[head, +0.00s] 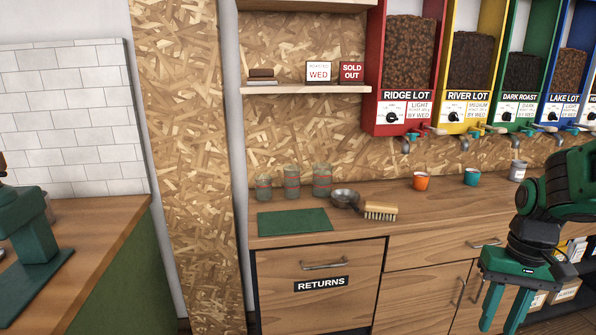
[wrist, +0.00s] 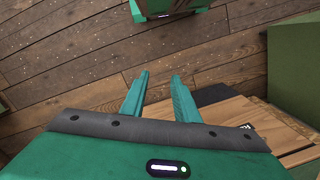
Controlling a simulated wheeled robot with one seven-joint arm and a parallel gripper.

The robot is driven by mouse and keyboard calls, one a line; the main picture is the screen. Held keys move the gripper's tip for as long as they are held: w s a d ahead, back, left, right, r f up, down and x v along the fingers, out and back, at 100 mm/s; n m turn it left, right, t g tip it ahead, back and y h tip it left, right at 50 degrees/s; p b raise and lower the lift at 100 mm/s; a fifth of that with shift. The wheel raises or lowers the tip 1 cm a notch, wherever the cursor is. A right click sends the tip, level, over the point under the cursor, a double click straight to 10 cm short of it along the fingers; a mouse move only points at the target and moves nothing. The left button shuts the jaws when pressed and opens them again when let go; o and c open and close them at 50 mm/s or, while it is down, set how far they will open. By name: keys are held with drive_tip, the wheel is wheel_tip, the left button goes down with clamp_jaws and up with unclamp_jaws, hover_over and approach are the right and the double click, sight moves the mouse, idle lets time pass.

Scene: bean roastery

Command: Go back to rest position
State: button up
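My gripper (head: 503,309) hangs at the lower right of the head view, in front of the wooden cabinet. Its green fingers point down and stand apart with nothing between them. The wrist view shows the same two fingers (wrist: 158,98) spread and empty above the wooden floor. The gripper touches nothing that I can see. The lower ends of the fingers reach close to the bottom edge of the head view.
Bean dispensers (head: 407,70) hang above. A green-sided counter (head: 125,280) stands left.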

drive_tip(key=s+d+r+m+t, duration=0.1)
drive_tip(key=s+r+m, duration=0.1)
drive_tip(key=s, duration=1.1)
drive_tip(key=shift+d+r+m+h, duration=0.3)
drive_tip(key=shift+r+m, duration=0.1)
drive_tip(key=shift+r, duration=0.2)
